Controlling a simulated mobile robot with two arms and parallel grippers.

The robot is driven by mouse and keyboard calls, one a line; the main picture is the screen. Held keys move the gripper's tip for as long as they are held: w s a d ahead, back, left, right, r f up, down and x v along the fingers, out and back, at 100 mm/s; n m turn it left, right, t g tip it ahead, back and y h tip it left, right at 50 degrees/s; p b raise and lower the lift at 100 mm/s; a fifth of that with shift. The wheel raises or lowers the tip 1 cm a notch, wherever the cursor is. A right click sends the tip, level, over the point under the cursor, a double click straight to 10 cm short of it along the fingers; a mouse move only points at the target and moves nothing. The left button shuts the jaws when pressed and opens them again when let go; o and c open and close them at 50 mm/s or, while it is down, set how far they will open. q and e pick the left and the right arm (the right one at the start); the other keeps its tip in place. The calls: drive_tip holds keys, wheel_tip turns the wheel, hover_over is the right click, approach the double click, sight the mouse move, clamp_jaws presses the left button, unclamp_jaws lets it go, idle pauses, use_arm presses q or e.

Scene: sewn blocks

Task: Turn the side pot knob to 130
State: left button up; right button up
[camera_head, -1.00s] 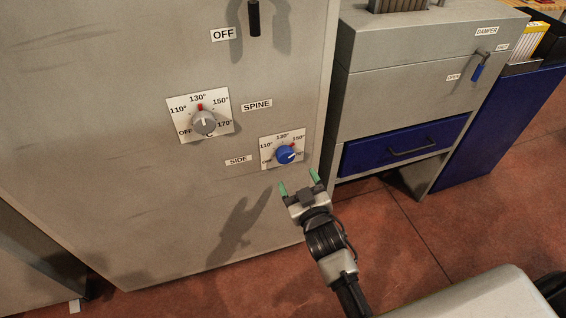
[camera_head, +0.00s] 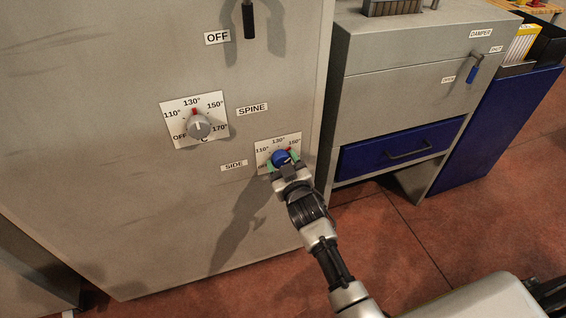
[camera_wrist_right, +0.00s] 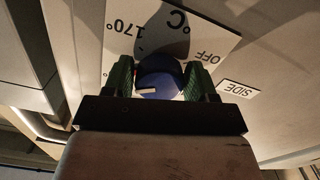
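The side pot knob (camera_head: 281,158) is a blue round knob on a white dial plate (camera_head: 266,143) marked with temperatures. A label reading SIDE (camera_head: 234,166) is left of it. A red mark on the dial lies near 150°. My right gripper (camera_head: 283,161) is at the knob, with its green fingertips on either side of it. In the right wrist view the blue knob (camera_wrist_right: 158,80) sits between the two green fingers (camera_wrist_right: 160,78); I cannot tell whether both touch it. The knob's white pointer line shows there. My left gripper is out of view.
A grey knob (camera_head: 199,126) on a second dial labelled SPINE (camera_head: 252,110) is up and left on the same grey cabinet. A black lever (camera_head: 248,20) is above. A grey unit with a blue drawer (camera_head: 400,147) stands to the right.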

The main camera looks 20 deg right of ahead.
drive_tip(key=c, duration=0.5)
drive_tip(key=shift+n, duration=0.7)
drive_tip(key=shift+n+p, duration=0.35)
drive_tip(key=shift+n, duration=0.05)
drive_tip(key=n, duration=0.2)
drive_tip(key=shift+d+n, duration=0.1)
drive_tip(key=shift+n, duration=0.2)
drive_tip(key=n, duration=0.3)
drive_tip(key=shift+r+n+p, duration=0.1)
drive_tip(key=shift+n+p, duration=0.2)
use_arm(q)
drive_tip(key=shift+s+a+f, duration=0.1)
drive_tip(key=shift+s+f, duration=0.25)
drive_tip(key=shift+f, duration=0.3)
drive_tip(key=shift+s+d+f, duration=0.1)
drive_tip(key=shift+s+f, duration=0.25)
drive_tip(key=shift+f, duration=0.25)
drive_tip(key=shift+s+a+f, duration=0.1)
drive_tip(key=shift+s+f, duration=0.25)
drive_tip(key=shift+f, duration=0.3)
use_arm(e)
drive_tip(key=shift+n, duration=1.7)
